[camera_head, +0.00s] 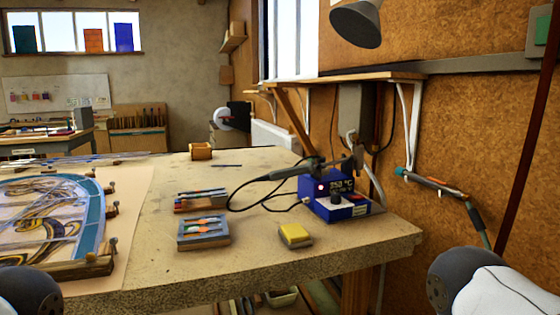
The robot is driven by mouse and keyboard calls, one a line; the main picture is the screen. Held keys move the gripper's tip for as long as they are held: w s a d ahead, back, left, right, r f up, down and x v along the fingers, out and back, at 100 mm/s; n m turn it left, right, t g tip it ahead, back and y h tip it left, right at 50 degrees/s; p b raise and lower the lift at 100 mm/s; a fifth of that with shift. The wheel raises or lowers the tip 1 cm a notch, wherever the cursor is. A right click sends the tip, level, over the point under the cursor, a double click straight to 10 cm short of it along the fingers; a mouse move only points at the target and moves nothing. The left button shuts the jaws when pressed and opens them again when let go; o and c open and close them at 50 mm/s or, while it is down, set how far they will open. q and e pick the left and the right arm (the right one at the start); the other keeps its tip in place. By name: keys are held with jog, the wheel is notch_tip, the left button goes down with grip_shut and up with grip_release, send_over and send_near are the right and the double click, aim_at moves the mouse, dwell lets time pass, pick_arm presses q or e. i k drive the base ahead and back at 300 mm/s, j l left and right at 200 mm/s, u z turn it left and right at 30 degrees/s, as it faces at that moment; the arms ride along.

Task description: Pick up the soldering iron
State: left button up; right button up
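The soldering iron (311,167) appears as a dark, slim, near-horizontal tool above the blue soldering station (318,202), toward the right end of the workbench. Its black cable loops down to the left onto the benchtop. I cannot tell exactly how it rests in its holder. The station has a lit display that seems to read 350 °C, a dark knob and a red light. Neither gripper is in view. Only rounded dark parts of my arms, one with a white link, show at the lower left and lower right corners, apart from the iron.
A yellow sponge (295,235) lies in front of the station. A grey tray of tools (204,232) and a smaller tool rack (201,199) stand left of it. The leaded panel (95,195) fills the left. A shelf (345,79) and lamp (356,22) overhang the right back.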

aim_at(358, 152)
jog(key=i+l+u, duration=0.25)
jog(key=u, duration=0.2)
jog(key=i+l+u, duration=0.25)
jog(key=u, duration=0.15)
jog(key=i+l+u, duration=0.15)
jog(key=l+u, duration=0.3)
